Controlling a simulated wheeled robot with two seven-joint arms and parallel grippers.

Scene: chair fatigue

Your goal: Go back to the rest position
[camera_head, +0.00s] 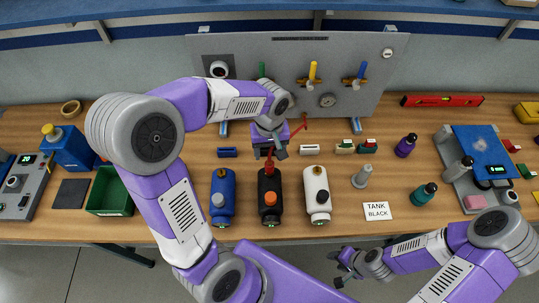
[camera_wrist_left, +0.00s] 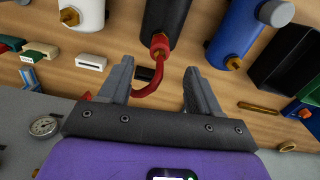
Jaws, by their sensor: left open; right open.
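My left gripper (camera_head: 271,150) is open above the table, behind the black tank (camera_head: 269,200) and in front of the grey panel. In the left wrist view the open fingers (camera_wrist_left: 160,88) stand on either side of a red curved hose (camera_wrist_left: 149,88). The hose joins a red fitting on the end of the black tank (camera_wrist_left: 167,20), and nothing looks gripped. Whether a finger touches the hose is unclear. My right gripper (camera_head: 345,266) is open and empty, low at the table's front edge. The left arm hides part of the table and panel.
A blue tank (camera_head: 222,200) and a white tank (camera_head: 317,200) flank the black one. A card reading TANK BLACK (camera_head: 377,211) lies to the right. The upright grey panel (camera_head: 345,55) stands behind. A green bin (camera_head: 109,190) is at left, a blue-topped device (camera_head: 479,145) at right.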

